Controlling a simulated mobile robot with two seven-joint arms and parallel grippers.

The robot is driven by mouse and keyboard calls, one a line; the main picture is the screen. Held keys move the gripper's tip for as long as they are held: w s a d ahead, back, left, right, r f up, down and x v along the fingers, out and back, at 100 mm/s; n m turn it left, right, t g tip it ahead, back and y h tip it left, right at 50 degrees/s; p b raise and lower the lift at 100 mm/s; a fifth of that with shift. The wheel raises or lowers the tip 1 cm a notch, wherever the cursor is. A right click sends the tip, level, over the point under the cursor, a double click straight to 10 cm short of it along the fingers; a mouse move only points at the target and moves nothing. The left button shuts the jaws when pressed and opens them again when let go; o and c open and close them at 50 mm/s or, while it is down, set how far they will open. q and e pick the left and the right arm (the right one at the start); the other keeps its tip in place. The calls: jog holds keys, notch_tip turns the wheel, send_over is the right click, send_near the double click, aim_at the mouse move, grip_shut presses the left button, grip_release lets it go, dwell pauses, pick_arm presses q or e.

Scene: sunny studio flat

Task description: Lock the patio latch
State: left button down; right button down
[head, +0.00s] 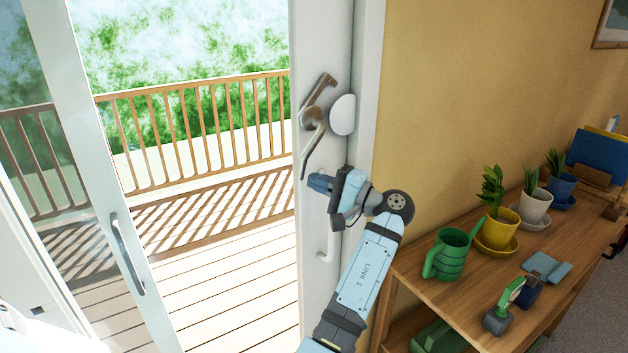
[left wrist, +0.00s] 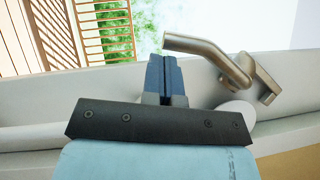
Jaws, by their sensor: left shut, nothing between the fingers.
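The patio latch (head: 313,122) is a bronze-coloured metal lever on the white door frame, its curved arm hanging down and slightly left. A white round piece (head: 343,115) sits beside it. My left gripper (head: 318,184) is shut and empty, its blue fingers just below and right of the lever's lower end. In the left wrist view the shut fingers (left wrist: 167,72) point up beside the free end of the lever (left wrist: 212,50). I cannot tell whether they touch. My right gripper is not in view.
The glass sliding door (head: 85,120) with its grey handle (head: 128,255) stands left of an opening onto a wooden deck (head: 225,270). A white handle (head: 327,243) is lower on the frame.

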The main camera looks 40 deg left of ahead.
pick_arm(q)
jog(key=shift+s+a, duration=0.15)
jog(key=shift+s, duration=0.05)
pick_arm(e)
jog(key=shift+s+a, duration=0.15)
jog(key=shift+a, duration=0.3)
pick_arm(q)
jog(key=shift+r, duration=0.1)
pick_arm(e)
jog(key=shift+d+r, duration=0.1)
